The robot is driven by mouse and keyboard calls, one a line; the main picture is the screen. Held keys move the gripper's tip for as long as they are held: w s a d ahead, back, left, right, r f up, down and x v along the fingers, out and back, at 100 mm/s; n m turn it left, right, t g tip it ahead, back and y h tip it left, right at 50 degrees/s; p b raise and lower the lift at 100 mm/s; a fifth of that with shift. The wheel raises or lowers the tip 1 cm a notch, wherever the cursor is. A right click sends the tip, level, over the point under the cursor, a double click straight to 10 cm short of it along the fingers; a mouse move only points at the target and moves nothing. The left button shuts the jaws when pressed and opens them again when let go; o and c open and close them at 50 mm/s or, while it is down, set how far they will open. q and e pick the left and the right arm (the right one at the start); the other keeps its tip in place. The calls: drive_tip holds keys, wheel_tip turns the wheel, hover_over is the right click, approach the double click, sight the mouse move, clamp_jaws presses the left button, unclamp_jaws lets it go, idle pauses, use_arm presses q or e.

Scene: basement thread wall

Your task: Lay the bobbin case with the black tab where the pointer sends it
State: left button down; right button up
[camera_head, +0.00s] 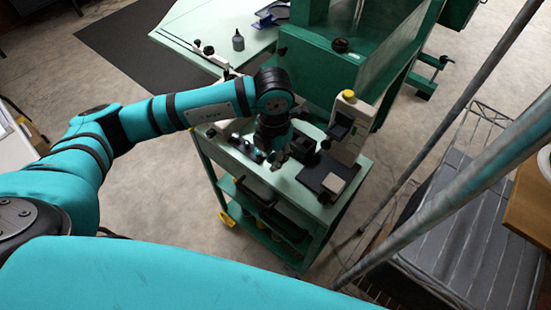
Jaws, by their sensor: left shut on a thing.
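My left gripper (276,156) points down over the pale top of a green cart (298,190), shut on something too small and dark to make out. I cannot tell from this view whether it is a bobbin case or whether a black tab shows. Small dark and shiny items (247,150) lie on the cart top just left of the gripper. A dark object (304,146) stands just right of it. No pointer can be made out clearly. My right gripper is not in view.
A cream machine with a yellow knob (347,128) stands at the cart's right back. A dark pad (314,174) with a beige block (333,183) lies at the front right. A pale table (190,30) and green machinery (350,75) stand behind. Metal poles (440,200) rise at right.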

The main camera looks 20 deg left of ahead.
use_arm(q)
drive_tip(key=shift+w, duration=0.35)
drive_tip(key=shift+f, duration=0.2)
wheel_tip(320, 180, down, 3)
drive_tip(key=shift+p, duration=0.6)
drive_tip(key=shift+f+b, duration=0.3)
drive_tip(key=c, duration=1.4)
unclamp_jaws()
drive_tip(key=shift+c, duration=0.2)
drive_tip(key=shift+r, duration=0.1)
drive_tip(key=shift+r+p, duration=0.25)
drive_tip(key=shift+p, duration=0.1)
drive_tip(key=shift+r+b, duration=0.3)
drive_tip(key=shift+r, duration=0.1)
wheel_tip(320, 180, up, 11)
drive_tip(key=shift+f+b, duration=0.1)
drive_tip(key=shift+b, duration=0.85)
